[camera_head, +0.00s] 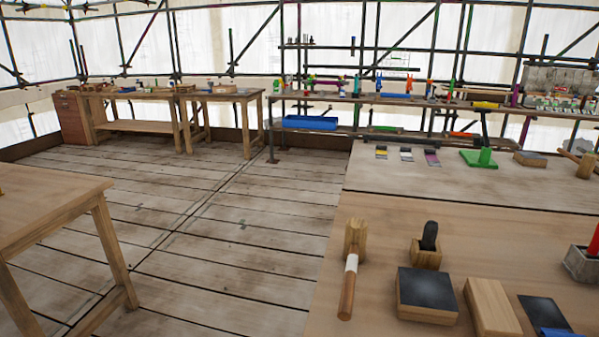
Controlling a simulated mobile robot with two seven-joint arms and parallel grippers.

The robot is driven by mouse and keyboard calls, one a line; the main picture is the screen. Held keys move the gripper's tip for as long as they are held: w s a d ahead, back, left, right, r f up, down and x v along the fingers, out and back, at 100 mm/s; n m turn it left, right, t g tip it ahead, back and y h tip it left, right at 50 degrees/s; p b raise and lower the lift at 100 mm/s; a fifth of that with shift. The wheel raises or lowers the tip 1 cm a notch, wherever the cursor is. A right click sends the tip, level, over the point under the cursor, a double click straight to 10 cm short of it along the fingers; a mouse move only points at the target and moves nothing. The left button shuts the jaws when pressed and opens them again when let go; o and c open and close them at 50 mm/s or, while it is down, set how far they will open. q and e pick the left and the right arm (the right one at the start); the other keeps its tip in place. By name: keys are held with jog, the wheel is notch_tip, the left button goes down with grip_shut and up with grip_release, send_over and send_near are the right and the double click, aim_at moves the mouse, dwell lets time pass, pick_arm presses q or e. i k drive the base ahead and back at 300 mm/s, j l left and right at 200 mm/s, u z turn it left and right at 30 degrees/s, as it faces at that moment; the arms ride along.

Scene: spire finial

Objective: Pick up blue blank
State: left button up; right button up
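I cannot tell for sure which thing is the blue blank. At the right table's bottom right edge, a bright blue piece (556,332) is cut off by the frame. A flat dark navy sheet (543,311) lies just behind it. To their left, a wooden block with a dark slate-blue top (427,287) sits near the table's front. Neither of my grippers shows in the head view.
A mallet (350,270), a plain wooden block (492,308) and a grey box with a red piece (582,262) sit on the right table (400,222). A green stand (485,157) is farther back. Another table (45,205) stands at left. Plank floor between is clear.

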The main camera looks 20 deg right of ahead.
aim_at(547, 319)
jog(key=k+l, duration=0.15)
jog(key=l, duration=0.2)
jog(key=k+l, duration=0.1)
jog(key=l, duration=0.25)
jog(key=k+l, duration=0.15)
jog(key=l, duration=0.15)
jog(key=k+l, duration=0.1)
jog(key=l, duration=0.25)
jog(key=k+l, duration=0.15)
jog(key=l, duration=0.2)
